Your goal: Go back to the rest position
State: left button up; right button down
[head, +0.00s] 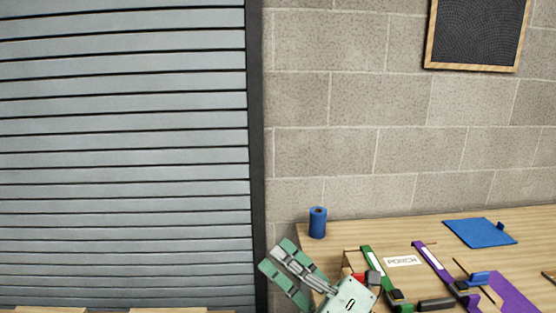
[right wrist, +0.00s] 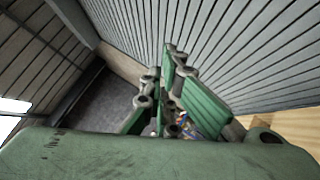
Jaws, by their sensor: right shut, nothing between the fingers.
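My right gripper (head: 285,272) is at the bottom middle of the head view, in front of the left end of the wooden table (head: 345,236). Its green fingers point up and to the left, and it holds nothing. In the right wrist view the fingers of the same gripper (right wrist: 165,90) are close together, with the slatted shutter and dark floor beyond them. My left gripper does not show in either view.
A blue roll (head: 317,223) stands at the table's back left corner. A green bar (head: 380,272), a purple bar (head: 440,265), a "PORCH" label (head: 402,261) and a blue sheet (head: 480,233) lie to the right. A grey slatted shutter (head: 120,150) fills the left side.

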jog(key=w+d+f+m+t+h, duration=0.2)
jog(key=d+f+m+t+h, duration=0.15)
jog(key=d+m+h, duration=0.45)
jog(key=w+d+f+m+t+h, duration=0.1)
jog(key=d+f+m+t+h, duration=0.3)
jog(key=m, duration=0.6)
jog(key=s+d+f+m+g+h, duration=0.3)
jog(key=d+f+m+g+h, duration=0.25)
jog(key=f, duration=0.45)
jog(key=s+d+f+m+g, duration=0.1)
jog(key=s+f+m+g, duration=0.4)
jog(key=s+f, duration=0.55)
jog(key=s+d+f+m+g, duration=0.15)
jog(key=s+f+g, duration=0.5)
jog(key=s, duration=0.75)
notch_tip(320, 180, down, 32)
jog(key=s+g+b, duration=0.2)
jog(key=s+b, duration=0.1)
jog(key=b, duration=0.1)
jog(key=s+d+f+b, duration=0.2)
jog(key=s+f, duration=1.4)
jog(key=f, duration=0.2)
jog(key=shift+d+g+h+b, duration=0.3)
jog(key=shift+g+h+b, duration=0.05)
jog(key=shift+b, duration=0.05)
jog(key=c, duration=2.5)
grip_release()
